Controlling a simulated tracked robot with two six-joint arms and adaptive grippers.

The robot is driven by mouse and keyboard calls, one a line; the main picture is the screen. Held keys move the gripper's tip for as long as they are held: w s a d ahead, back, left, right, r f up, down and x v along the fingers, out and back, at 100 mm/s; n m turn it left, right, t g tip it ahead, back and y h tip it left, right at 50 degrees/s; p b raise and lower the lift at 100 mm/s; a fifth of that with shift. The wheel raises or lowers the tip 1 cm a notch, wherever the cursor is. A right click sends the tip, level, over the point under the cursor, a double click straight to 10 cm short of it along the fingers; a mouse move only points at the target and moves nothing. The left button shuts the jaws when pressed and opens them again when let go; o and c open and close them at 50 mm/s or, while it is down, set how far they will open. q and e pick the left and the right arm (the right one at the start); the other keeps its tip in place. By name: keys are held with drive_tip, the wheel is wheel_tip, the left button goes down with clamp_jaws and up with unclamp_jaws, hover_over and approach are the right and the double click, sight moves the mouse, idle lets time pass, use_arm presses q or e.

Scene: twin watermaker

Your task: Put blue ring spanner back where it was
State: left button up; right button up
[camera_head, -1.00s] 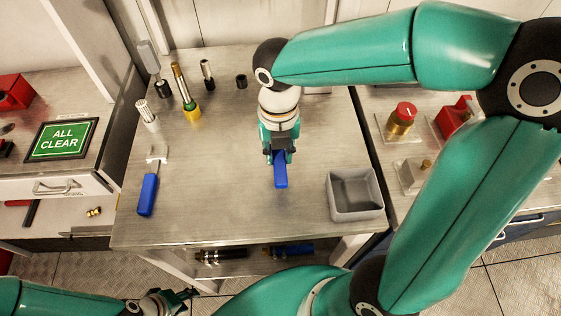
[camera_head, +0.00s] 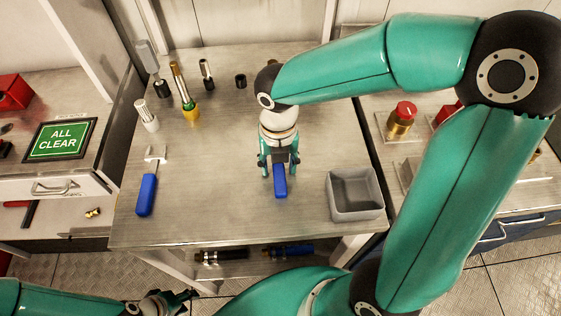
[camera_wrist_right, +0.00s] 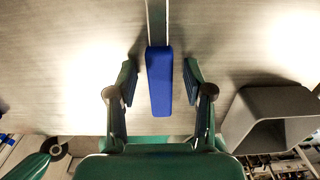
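A blue-handled tool (camera_head: 280,184) lies on the metal bench at the centre. In the right wrist view its blue handle (camera_wrist_right: 159,82) and grey shank run up out of the frame. Its head is hidden, so I cannot tell its type. My right gripper (camera_head: 279,168) is open above it, with one finger on each side and gaps to the handle. Its fingers also show in the right wrist view (camera_wrist_right: 160,85). Another blue-handled tool (camera_head: 147,194), with a forked-looking grey head, lies at the bench's left. My left gripper (camera_head: 178,299) is low at the bottom, too small to read.
A grey open bin (camera_head: 355,204) stands right of the tool. Several upright tools and fittings, including a yellow-based one (camera_head: 191,113), stand at the back left. Brass and red fittings (camera_head: 401,120) sit on the right bench. The bench front is clear.

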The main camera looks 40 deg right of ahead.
sight(278, 166)
drive_tip(key=shift+r, duration=0.1)
wheel_tip(278, 166, up, 12)
drive_tip(key=p, duration=0.1)
idle(0.5)
idle(0.4)
